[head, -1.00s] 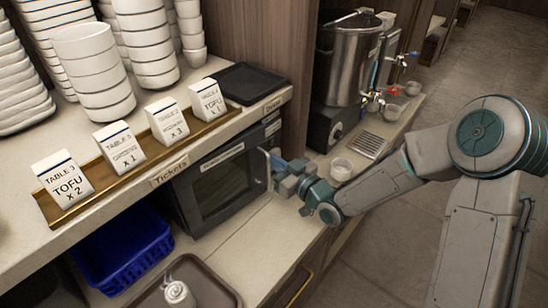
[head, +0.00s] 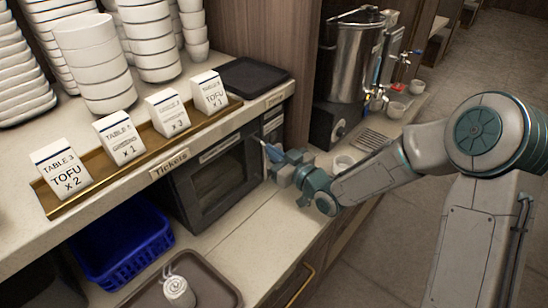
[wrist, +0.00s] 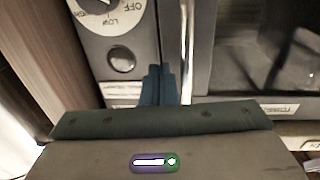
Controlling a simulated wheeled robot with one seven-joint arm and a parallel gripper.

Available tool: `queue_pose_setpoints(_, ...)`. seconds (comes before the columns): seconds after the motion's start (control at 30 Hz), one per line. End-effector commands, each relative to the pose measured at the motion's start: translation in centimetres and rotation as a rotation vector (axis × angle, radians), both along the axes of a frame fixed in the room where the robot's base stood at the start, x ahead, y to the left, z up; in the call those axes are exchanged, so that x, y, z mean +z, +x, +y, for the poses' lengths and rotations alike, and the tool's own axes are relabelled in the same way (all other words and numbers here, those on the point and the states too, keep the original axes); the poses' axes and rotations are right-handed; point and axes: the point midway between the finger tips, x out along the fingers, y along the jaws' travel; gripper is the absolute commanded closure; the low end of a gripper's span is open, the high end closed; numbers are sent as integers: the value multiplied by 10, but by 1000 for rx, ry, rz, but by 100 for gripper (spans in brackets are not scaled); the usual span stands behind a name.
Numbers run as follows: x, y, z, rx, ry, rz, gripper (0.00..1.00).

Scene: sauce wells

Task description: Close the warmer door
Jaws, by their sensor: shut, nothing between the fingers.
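The warmer (head: 188,195) is a dark, oven-like box under the shelf in the head view. Its glass-fronted door (head: 222,178) looks shut or nearly so; I cannot tell whether a small gap remains. In the wrist view the door (wrist: 245,50) is on the right, with a vertical metal handle (wrist: 187,45) along its left edge. The control panel with a knob (wrist: 121,59) is to the left. My gripper (wrist: 158,72) is shut and empty, its fingertips close to the handle's left side. In the head view my gripper (head: 269,152) is at the door's right edge; contact is unclear.
A blue basket (head: 120,245) and a tray (head: 215,290) with a white item sit left of and in front of the warmer. Ticket cards (head: 122,138) and stacked bowls stand on the shelf above. A small bowl (head: 343,162) and a metal urn (head: 350,60) are to the right.

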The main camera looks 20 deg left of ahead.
Motion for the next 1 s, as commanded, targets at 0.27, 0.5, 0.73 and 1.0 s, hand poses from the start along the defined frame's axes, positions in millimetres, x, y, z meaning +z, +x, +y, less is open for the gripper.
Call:
queue_pose_setpoints(0.27, -1, -6, -13, 5, -1, 0, 100)
queue_pose_setpoints(0.5, -3, -23, -59, 12, -2, -2, 100)
queue_pose_setpoints(0.73, -1, -36, -104, 9, -1, -2, 100)
queue_pose_setpoints(1.0, 0, -43, -127, 11, 0, 0, 100)
